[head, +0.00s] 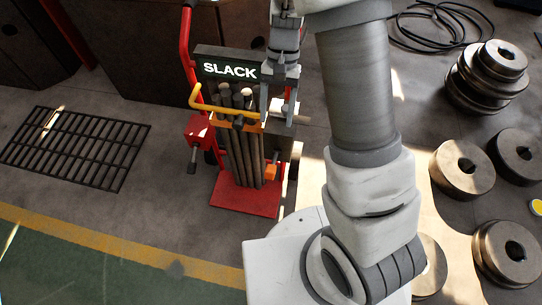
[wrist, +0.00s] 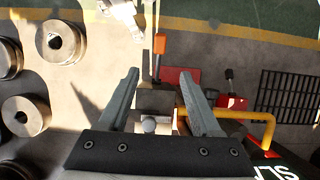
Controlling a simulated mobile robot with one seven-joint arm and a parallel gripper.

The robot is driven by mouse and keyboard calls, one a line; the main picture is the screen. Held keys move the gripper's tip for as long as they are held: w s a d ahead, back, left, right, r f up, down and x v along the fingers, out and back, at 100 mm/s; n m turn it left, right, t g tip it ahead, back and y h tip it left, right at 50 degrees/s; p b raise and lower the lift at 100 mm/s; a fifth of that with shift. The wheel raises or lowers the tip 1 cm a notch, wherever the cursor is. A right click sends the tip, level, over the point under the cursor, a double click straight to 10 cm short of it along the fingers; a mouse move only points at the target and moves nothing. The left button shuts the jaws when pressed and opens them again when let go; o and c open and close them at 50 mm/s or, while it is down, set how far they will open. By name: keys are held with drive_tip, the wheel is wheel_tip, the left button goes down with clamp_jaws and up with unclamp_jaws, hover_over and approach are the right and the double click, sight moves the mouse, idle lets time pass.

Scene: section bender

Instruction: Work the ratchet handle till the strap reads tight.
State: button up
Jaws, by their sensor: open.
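A red hand truck (head: 245,196) holds a bundle of dark bars (head: 240,150) upright, with an orange strap (head: 250,126) across them. Its sign (head: 229,69) reads SLACK. A dark lever with an orange end (head: 268,172), which looks like the ratchet handle, hangs low at the bundle's right; its orange end also shows in the wrist view (wrist: 159,43). My gripper (head: 277,112) is open at the bundle's upper right. In the wrist view, a grey block (wrist: 155,101) and round knob lie between the open fingers (wrist: 160,75) in the picture; contact cannot be told.
A red box with a small crank (head: 199,130) is on the truck's left side. A yellow bent bar (head: 205,105) juts out in front. Several steel rollers (head: 462,168) stand at right. A floor grate (head: 75,148) lies at left, with clear floor between.

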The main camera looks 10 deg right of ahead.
sight(271, 168)
drive_tip(key=b+x, duration=0.5)
drive_tip(key=x, duration=1.2)
drive_tip(key=shift+f+b, duration=0.15)
drive_tip(key=shift+b, duration=0.15)
clamp_jaws()
drive_tip(key=shift+d, duration=0.1)
idle(0.5)
